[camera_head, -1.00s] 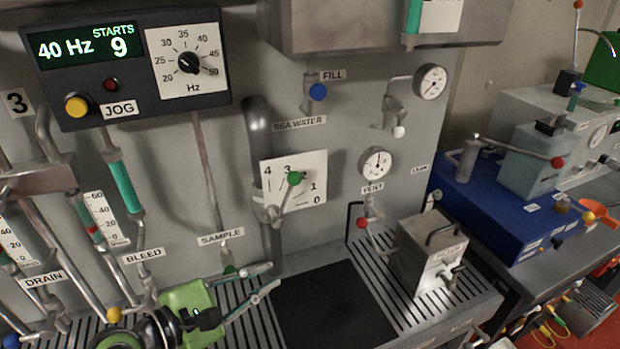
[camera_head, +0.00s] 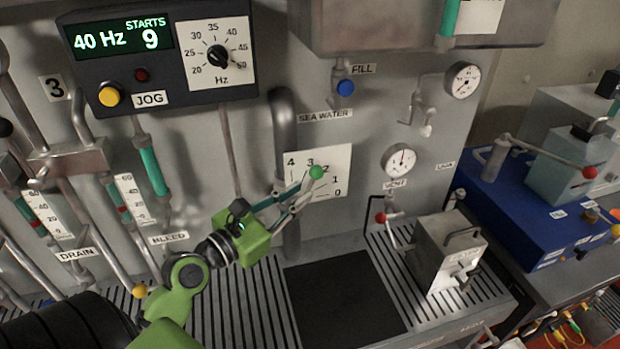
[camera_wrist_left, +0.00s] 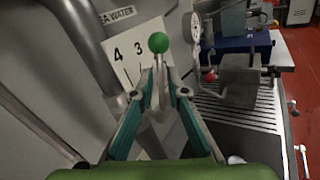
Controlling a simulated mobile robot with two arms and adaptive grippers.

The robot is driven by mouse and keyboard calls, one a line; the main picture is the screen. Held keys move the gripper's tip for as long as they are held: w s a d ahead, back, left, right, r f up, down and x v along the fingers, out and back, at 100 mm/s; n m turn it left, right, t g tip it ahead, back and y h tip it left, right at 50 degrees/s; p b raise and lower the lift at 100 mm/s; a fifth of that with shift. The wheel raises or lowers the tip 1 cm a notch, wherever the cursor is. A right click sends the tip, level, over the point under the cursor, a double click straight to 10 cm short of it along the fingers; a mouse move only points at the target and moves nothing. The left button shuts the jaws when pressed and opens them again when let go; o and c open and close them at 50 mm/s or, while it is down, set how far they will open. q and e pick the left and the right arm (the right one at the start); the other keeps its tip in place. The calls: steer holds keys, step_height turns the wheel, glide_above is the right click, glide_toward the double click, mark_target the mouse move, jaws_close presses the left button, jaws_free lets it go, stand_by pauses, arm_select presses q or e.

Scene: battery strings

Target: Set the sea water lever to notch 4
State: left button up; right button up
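The sea water lever has a green ball knob (camera_head: 316,172) and stands in front of a white scale plate (camera_head: 322,160) numbered 4 to 0. In the head view the knob appears just below and between the 3 and the 2. My left gripper (camera_head: 308,188) reaches in from the left to the lever, just below the knob. In the left wrist view the green knob (camera_wrist_left: 158,42) rises beyond my two fingers (camera_wrist_left: 162,82). The lever's rod stands between the fingers, which look apart. Contact with the rod cannot be made out. My right gripper is not in view.
A thick grey pipe (camera_head: 285,125) runs down behind my left gripper. A gauge (camera_head: 398,160), a red-knobbed vent valve (camera_head: 381,218) and a metal box (camera_head: 447,250) stand to the right. Below lies a slatted bench with a dark panel (camera_head: 343,300).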

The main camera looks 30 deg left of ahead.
mark_target(308, 188)
arm_select(q)
steer(key=w, duration=0.2)
steer(key=w+p, duration=0.1)
steer(key=w, duration=0.1)
steer(key=shift+d, duration=0.3)
steer(key=shift+w, duration=0.1)
steer(key=shift+c, duration=0.3)
